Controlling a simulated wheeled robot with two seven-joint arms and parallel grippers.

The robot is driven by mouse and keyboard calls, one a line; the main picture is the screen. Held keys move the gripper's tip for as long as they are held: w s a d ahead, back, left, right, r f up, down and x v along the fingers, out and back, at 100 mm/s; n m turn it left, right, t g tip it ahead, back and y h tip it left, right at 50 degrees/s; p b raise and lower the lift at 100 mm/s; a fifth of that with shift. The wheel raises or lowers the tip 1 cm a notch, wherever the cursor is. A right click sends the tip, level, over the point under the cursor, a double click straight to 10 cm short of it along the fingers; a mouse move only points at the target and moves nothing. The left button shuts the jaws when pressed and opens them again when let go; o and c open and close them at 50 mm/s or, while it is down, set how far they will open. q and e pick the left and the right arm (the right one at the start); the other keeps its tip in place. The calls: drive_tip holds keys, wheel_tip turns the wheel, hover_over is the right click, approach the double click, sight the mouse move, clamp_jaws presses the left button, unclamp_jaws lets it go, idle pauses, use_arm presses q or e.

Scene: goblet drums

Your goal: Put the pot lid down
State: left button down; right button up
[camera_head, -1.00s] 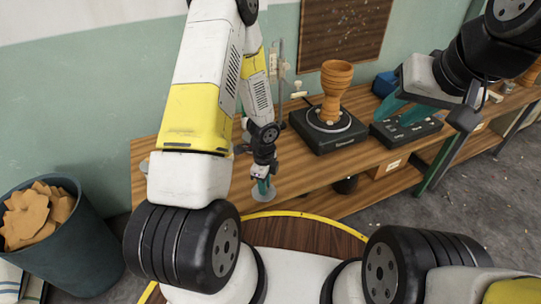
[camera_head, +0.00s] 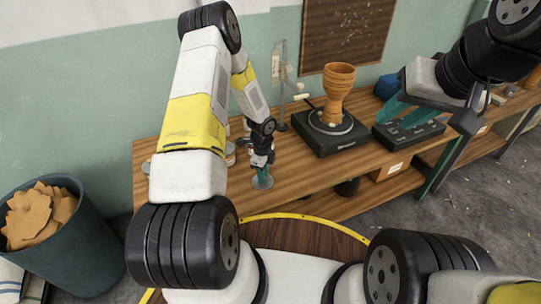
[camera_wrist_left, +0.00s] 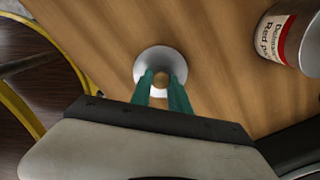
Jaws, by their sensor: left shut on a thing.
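The pot lid (camera_wrist_left: 150,62) is a small round grey metal disc with a tan knob, seen in the left wrist view. My left gripper (camera_wrist_left: 161,85) is shut on the knob between its teal fingers. In the head view the left gripper (camera_head: 262,172) is low over the front left of the wooden bench, with the lid (camera_head: 262,182) under its fingertips. The lid is at or very near the bench top; I cannot tell whether it touches. My right gripper (camera_head: 425,105) is at the right, with its teal fingers spread apart and nothing seen between them.
The wooden bench (camera_head: 205,185) has free room around the lid. A turntable (camera_head: 330,132) with an orange goblet drum (camera_head: 337,90) stands to the right, beside a black control box (camera_head: 408,130). A labelled can (camera_wrist_left: 290,35) stands close by. A bin (camera_head: 65,240) is at the left.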

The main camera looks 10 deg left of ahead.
use_arm(q)
drive_tip(key=shift+f, duration=0.1)
drive_tip(key=c, duration=1.2)
unclamp_jaws()
drive_tip(key=shift+c, duration=0.2)
drive_tip(key=s+a+r+n+t, duration=0.1)
drive_tip(key=s+r+n, duration=0.25)
drive_tip(key=r, duration=1.35)
drive_tip(key=s+r+n+t, duration=0.15)
drive_tip(key=r+n, duration=0.35)
drive_tip(key=r, duration=1.1)
drive_tip(key=s+d+r+n+t+h, duration=0.1)
drive_tip(key=s+r+n+t, duration=0.1)
drive_tip(key=s+r+n, duration=0.3)
drive_tip(key=s+d+r+n+t+h, duration=0.1)
drive_tip(key=s+r+n, duration=0.5)
drive_tip(key=s, duration=0.8)
wheel_tip(320, 180, up, 3)
drive_tip(key=shift+s+d+r+t, duration=0.1)
drive_tip(key=shift+s+d+t, duration=0.05)
drive_tip(key=shift+d+t, duration=0.3)
